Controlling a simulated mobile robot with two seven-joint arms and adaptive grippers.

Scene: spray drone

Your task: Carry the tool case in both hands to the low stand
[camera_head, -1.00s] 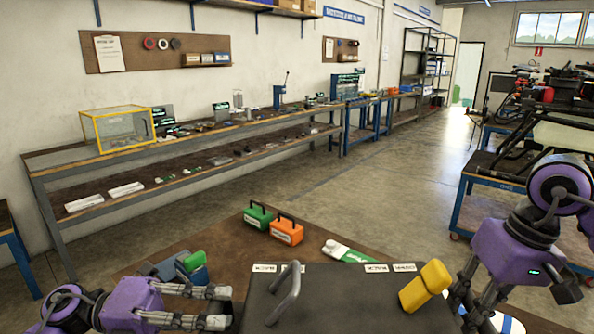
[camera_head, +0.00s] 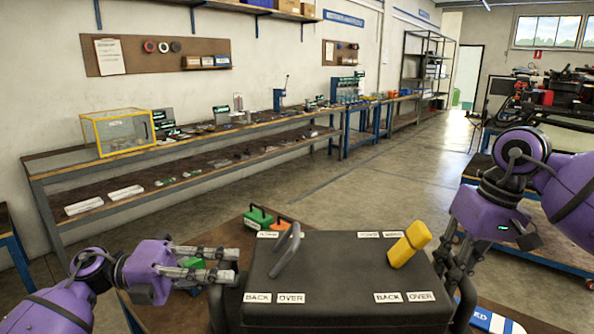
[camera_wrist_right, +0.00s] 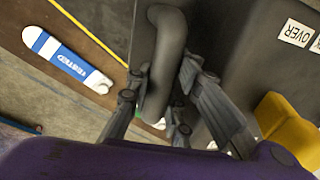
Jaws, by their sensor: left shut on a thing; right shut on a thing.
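The tool case (camera_head: 335,262) is a large dark grey box at the bottom centre of the head view, with a bar handle (camera_head: 287,250) on its lid. My left gripper (camera_head: 234,265) is shut on the case's left side handle (camera_head: 216,305). My right gripper (camera_head: 446,268) is shut on its right side handle; the right wrist view shows the fingers around that dark handle (camera_wrist_right: 168,60). The case appears held up over the brown table (camera_head: 238,238); its underside is hidden. I cannot pick out the low stand.
A yellow block-like object (camera_head: 409,244) lies on the lid, beside white labels. Green (camera_head: 258,217) and orange boxes stand behind the case, partly hidden. A blue-and-white item (camera_wrist_right: 68,60) lies on the table at right. A long workbench (camera_head: 200,160) lines the wall; the floor (camera_head: 390,190) between is open.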

